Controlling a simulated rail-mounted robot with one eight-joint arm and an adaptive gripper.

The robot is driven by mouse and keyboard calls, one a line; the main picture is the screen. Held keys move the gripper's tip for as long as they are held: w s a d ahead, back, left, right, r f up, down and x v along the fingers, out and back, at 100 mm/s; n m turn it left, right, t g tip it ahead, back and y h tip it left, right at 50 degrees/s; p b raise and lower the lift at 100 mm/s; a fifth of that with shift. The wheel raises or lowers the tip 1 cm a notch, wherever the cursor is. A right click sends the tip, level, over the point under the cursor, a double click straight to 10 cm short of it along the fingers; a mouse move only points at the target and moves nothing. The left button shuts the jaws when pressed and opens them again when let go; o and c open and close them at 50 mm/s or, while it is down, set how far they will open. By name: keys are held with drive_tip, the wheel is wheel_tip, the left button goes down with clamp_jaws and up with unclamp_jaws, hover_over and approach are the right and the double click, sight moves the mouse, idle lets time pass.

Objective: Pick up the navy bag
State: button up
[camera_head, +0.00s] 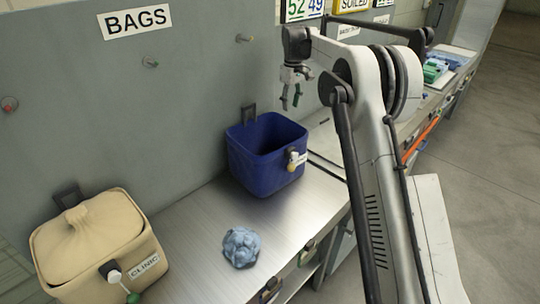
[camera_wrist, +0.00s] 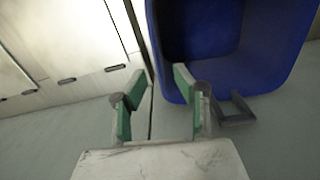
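The navy bag (camera_head: 265,158) stands upright on the metal bench against the grey wall, open at the top. A dark loop handle (camera_head: 248,114) rises from its back rim, and a tag with a yellowish knob hangs on its front. In the wrist view the navy bag (camera_wrist: 225,45) fills the upper right, with its dark handle (camera_wrist: 234,110) close beside the right finger. My gripper (camera_head: 290,103) hangs above and a little right of the bag in the head view, apart from it. Its green-padded fingers (camera_wrist: 158,92) are spread with nothing between them.
A tan bag (camera_head: 95,245) labelled CLINIC stands at the front left with its own dark handle. A crumpled blue cloth-like lump (camera_head: 241,247) lies on the bench (camera_head: 190,230) near its front edge. Pegs stick out of the wall (camera_head: 200,100). Green items (camera_head: 435,70) lie far right.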

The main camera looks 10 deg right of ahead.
sight(291, 116)
wheel_tip(291, 116, down, 6)
drive_tip(key=shift+r, duration=0.25)
drive_tip(key=shift+w+d+f+p, duration=0.1)
drive_tip(key=shift+f+p, duration=0.35)
drive_tip(key=shift+f, duration=0.9)
drive_tip(key=shift+w+d+f+p, duration=0.1)
drive_tip(key=shift+f+p, duration=0.35)
drive_tip(key=shift+f, duration=0.85)
clamp_jaws()
